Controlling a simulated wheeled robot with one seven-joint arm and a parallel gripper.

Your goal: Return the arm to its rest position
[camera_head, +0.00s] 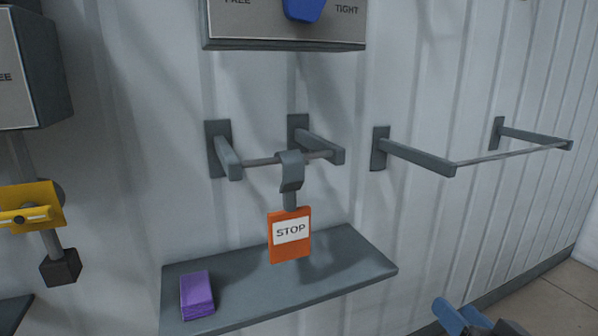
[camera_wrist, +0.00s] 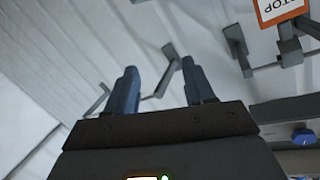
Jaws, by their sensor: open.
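My gripper (camera_wrist: 161,88) shows in the wrist view with its two blue fingers apart and nothing between them. In the head view my gripper (camera_head: 462,316) is at the bottom edge, right of the shelf and partly cut off by the frame. An orange tag marked STOP (camera_head: 290,253) hangs from a grey hook (camera_head: 291,172) on a short rail between two wall brackets. The tag (camera_wrist: 280,10) also shows at the top right of the wrist view, apart from my gripper.
A grey shelf (camera_head: 345,262) below the tag carries a purple block (camera_head: 197,295). A longer empty rail (camera_head: 510,155) juts from the wall at the right. A panel with a blue knob (camera_head: 304,9) is above. A yellow part (camera_head: 32,207) is at the left.

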